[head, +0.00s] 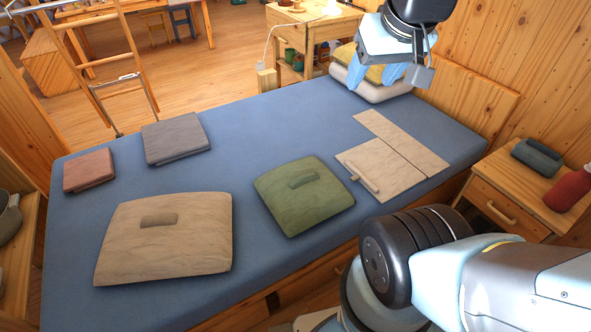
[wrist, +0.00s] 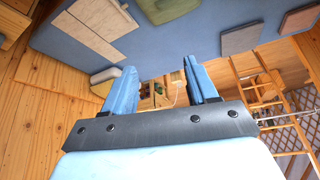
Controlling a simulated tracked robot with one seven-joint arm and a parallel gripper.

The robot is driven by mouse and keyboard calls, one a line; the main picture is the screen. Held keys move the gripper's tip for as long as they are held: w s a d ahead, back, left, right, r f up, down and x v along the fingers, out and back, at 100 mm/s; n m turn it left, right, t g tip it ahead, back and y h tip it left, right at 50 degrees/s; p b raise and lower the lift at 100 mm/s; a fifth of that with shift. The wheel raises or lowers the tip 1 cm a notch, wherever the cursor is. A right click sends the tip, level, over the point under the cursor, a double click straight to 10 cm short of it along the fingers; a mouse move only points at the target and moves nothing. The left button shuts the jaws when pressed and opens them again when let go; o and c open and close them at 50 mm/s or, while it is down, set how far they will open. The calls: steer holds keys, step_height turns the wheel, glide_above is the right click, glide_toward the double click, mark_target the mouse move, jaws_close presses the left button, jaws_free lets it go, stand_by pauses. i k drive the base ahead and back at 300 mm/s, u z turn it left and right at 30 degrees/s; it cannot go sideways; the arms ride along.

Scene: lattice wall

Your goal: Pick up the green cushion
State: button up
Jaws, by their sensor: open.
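The green cushion (head: 304,205) lies flat on the blue bed (head: 250,130), with a raised strip handle on top. It stands between the beige cushion and the pale wooden panels. In the wrist view the green cushion (wrist: 165,9) is cut by the top edge. My gripper (head: 376,78) is open and empty at the far end of the bed, in front of the stacked pillows in the picture and well apart from the green cushion. Its two blue fingers also show in the wrist view (wrist: 160,88), spread wide with nothing between them.
A large beige cushion (head: 165,250), a grey folded cloth (head: 175,138) and a reddish one (head: 89,170) lie on the bed. Pale panels (head: 375,168) lie right of the green cushion. A ladder (head: 105,80) stands behind. A nightstand (head: 520,190) stands at right.

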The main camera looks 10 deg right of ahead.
mark_target(302, 193)
steer(key=z, duration=0.9)
steer(key=k, duration=0.6)
steer(key=u, duration=1.25)
steer(key=i, duration=0.5)
steer(key=z, duration=0.15)
